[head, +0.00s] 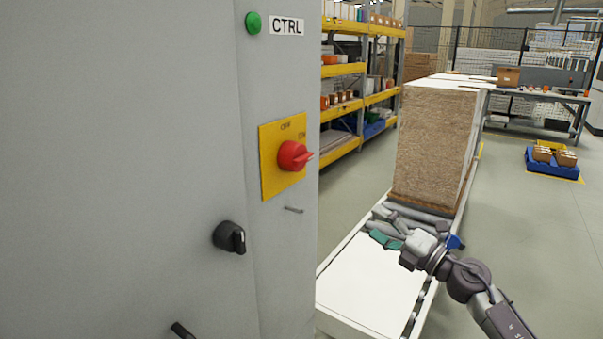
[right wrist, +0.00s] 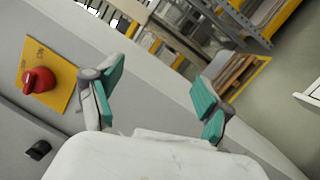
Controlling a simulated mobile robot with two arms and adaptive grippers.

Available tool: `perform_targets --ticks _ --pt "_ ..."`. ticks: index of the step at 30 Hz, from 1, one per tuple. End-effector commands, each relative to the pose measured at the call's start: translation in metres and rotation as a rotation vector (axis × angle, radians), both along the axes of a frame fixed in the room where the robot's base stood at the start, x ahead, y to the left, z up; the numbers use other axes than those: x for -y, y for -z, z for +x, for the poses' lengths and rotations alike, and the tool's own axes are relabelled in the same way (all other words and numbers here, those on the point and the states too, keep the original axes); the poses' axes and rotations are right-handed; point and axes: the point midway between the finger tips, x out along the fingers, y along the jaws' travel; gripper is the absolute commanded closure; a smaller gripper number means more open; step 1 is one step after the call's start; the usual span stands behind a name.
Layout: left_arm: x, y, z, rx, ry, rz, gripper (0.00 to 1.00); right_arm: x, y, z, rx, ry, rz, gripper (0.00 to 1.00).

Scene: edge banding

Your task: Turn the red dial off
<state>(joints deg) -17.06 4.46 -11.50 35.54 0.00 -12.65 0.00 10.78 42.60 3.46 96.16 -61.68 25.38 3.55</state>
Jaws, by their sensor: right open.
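The red dial (head: 292,156) sits on a yellow plate (head: 270,178) marked OFF at the top and ON at the right, on the grey cabinet's narrow face. Its pointer end points right, towards ON. It also shows at the left of the right wrist view (right wrist: 39,80). My right gripper (head: 382,226) is low and to the right of the dial in the head view, apart from it. In the right wrist view its green-padded fingers (right wrist: 158,98) are spread wide with nothing between them. My left gripper is not in view.
The grey cabinet (head: 130,130) fills the left, with a black knob (head: 230,237), a green button (head: 253,22) and a small pin (head: 294,210) below the plate. A white conveyor (head: 365,285) with a tall board stack (head: 433,145) stands at the right. Open floor lies farther right.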

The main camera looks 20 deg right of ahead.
Motion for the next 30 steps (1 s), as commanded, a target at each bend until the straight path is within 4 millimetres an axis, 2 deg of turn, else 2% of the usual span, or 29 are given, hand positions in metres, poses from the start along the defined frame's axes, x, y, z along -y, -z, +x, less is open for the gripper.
perform_targets --ticks 1,3,6,8,12,16,22,30 --pt "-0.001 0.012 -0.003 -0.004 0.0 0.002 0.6 -0.021 -0.054 -0.017 0.128 -0.058 -0.194 0.21" --pt "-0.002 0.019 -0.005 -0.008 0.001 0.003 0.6 -0.049 -0.107 -0.046 0.268 -0.104 -0.454 0.21" --pt "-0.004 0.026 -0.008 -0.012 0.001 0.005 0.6 -0.078 -0.151 -0.085 0.41 -0.116 -0.767 0.21" --pt "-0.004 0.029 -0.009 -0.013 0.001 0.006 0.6 -0.089 -0.165 -0.102 0.467 -0.106 -0.912 0.21" --pt "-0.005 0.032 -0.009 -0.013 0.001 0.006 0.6 -0.103 -0.181 -0.126 0.538 -0.077 -1.106 0.21" --pt "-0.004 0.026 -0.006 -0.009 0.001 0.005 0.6 -0.108 -0.187 -0.127 0.552 -0.065 -1.152 0.21" --pt "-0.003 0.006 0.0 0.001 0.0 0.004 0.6 -0.124 -0.192 -0.108 0.556 -0.067 -1.149 0.21" --pt "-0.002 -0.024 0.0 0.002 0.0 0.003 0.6 -0.16 -0.192 -0.062 0.554 -0.068 -1.144 0.21"
